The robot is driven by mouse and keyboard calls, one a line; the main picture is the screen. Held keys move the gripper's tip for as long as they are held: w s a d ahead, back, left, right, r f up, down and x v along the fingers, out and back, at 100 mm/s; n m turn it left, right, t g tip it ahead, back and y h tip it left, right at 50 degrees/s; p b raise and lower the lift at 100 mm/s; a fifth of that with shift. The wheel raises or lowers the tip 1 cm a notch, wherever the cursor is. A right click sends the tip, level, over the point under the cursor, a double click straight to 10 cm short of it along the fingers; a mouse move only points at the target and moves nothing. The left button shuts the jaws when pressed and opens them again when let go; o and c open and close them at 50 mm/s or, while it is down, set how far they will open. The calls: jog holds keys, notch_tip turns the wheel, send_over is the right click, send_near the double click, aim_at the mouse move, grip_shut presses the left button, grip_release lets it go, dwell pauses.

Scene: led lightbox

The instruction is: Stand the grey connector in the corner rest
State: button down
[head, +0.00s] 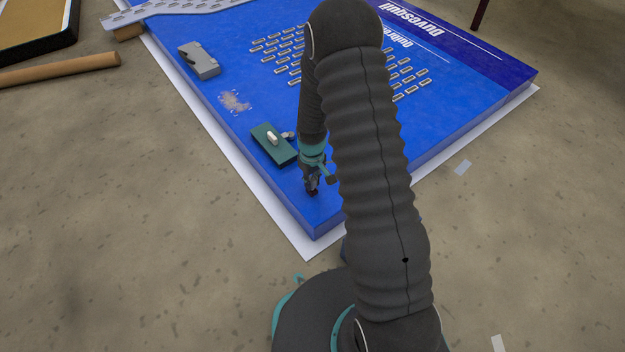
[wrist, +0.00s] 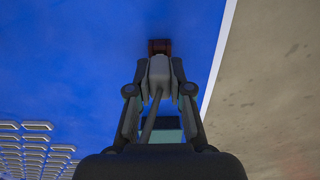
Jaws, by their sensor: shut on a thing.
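My gripper (head: 312,190) is low over the near corner of the blue panel, its fingers closed. In the wrist view its fingertips (wrist: 159,68) meet around a grey piece, and a slanting grey rod (wrist: 148,124) shows between the fingers. I take this to be the grey connector, mostly hidden by the fingers. A small reddish-brown block (wrist: 160,46) lies right at the fingertips on the blue surface; it may be the corner rest. I cannot tell whether the held piece touches it. In the head view my gripper largely covers this spot.
A green tray (head: 264,146) with a pale piece (head: 272,138) lies just left of my gripper. A grey box (head: 199,61) and a light scattered patch (head: 235,101) lie farther back. Rows of small LED modules (head: 278,48) fill the panel's middle. The blue panel (head: 300,212) ends close by.

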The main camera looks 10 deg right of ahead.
jog(key=shift+f+b, duration=0.3)
jog(key=shift+f, duration=0.5)
jog(key=c, duration=1)
grip_release()
jog(key=shift+r, duration=0.1)
jog(key=shift+r, duration=0.1)
jog(key=shift+r+p, duration=2.5)
jog(key=shift+r, duration=1.45)
